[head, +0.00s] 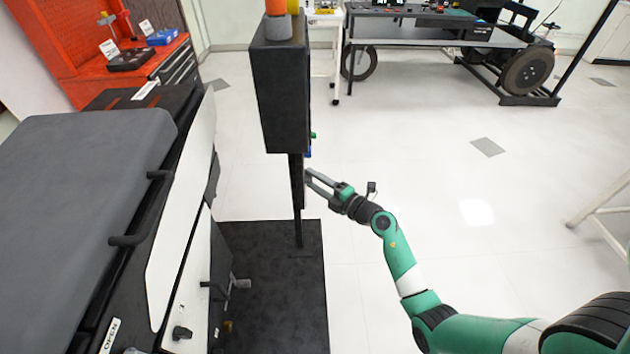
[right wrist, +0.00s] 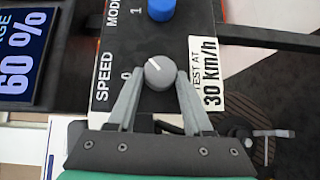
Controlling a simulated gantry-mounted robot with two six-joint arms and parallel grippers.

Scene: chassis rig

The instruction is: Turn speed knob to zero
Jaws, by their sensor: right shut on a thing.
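The speed knob (right wrist: 159,73) is a small grey round knob on the dark panel in the right wrist view. Its white mark points toward the upper left of the picture. A "0" label (right wrist: 126,76) is at its left, with "SPEED" beyond it. A white "TEST AT 30 km/h" label (right wrist: 207,88) is at its right. My right gripper (right wrist: 158,86) is shut on the knob, one finger on each side. In the head view my right gripper (head: 308,181) reaches the panel post from the right; the knob cannot be made out there. My left gripper is not in view.
A blue knob (right wrist: 160,9) sits above the speed knob by a "MODE" label. A display reading "60 %" (right wrist: 22,52) is at the left. In the head view, the dark control box (head: 280,95) stands on a post; a grey-topped machine (head: 80,190) is at the left.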

